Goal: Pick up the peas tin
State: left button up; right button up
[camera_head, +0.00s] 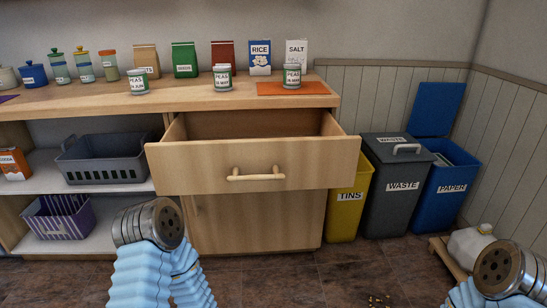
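Three peas tins stand upright on the wooden counter. One tin (138,82) is at the left, one (222,77) is near the middle, and one (292,77) is on an orange mat (310,89) at the right. Each has a white and green label with a date line too small to read surely. Blue-sleeved parts of my two arms show low at the left and right, ending in metal joints, well away from the tins. No gripper fingers show in this view.
A drawer (270,180) stands open below the counter. Jars, packets, a rice packet (260,58) and salt (297,51) line the back. TINS (350,205), WASTE (402,190) and PAPER (452,192) bins stand right. A white jug (471,247) sits low right.

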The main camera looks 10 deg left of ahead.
aim_at(138, 77)
jog(key=u, duration=1.25)
